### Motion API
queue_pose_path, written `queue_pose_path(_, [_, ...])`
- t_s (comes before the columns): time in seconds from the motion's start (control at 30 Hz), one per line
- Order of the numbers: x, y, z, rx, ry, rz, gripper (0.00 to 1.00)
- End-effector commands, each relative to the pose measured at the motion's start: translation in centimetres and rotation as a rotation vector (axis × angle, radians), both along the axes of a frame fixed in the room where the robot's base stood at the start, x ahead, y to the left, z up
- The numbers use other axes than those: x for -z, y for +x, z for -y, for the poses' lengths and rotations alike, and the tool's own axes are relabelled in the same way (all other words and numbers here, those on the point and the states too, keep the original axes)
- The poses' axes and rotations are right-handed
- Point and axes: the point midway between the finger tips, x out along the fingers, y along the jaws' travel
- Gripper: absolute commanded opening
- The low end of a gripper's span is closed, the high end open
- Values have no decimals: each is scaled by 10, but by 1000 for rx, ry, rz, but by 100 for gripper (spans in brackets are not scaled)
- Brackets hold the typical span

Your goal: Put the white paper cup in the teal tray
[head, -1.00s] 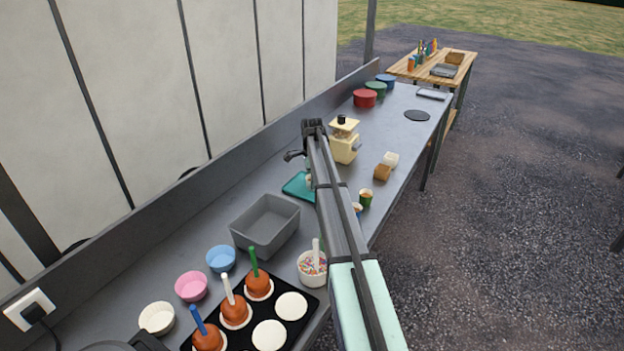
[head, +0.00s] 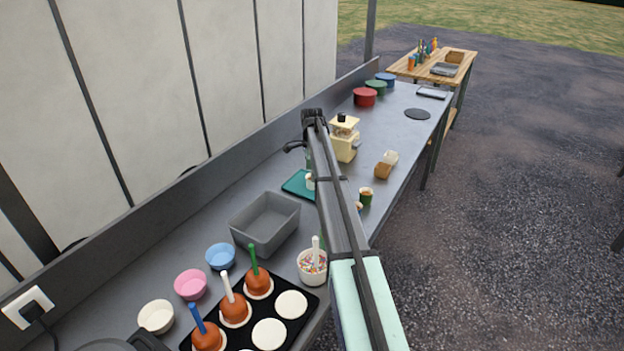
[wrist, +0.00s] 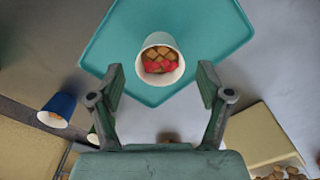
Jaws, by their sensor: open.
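The white paper cup (wrist: 161,62) stands upright over the teal tray (wrist: 190,25) in the wrist view, near one corner of it, with brown waffle-like pieces and red sweets inside. In the head view the cup (head: 309,182) shows at the right of the teal tray (head: 296,185), partly hidden by my arm. My gripper (wrist: 160,76) is open, one finger to each side of the cup with gaps between; it appears above the cup, holding nothing. In the head view its fingers are mostly hidden behind my arm.
A blue cup (wrist: 57,110) stands off the tray. A green cup (head: 366,195), a cream machine (head: 344,147) and a tan container (head: 383,169) stand along the counter. A grey bin (head: 265,222) is in front of the tray. The tray's left part is clear.

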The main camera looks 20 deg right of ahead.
Motion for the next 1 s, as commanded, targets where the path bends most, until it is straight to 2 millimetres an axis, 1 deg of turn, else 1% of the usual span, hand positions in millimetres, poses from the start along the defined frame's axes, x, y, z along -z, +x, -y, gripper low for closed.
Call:
queue_pose_path(0.1, [-23, 1, 0, 0, -1, 3, 78])
queue_pose_path(0.3, [-61, 1, 0, 0, 0, 2, 78])
queue_pose_path(0.5, [-85, 1, 0, 0, 0, 1, 78])
queue_pose_path(0.67, [-91, 0, 0, 0, 0, 0, 78])
queue_pose_path(1.0, [-92, 0, 0, 0, 0, 0, 78])
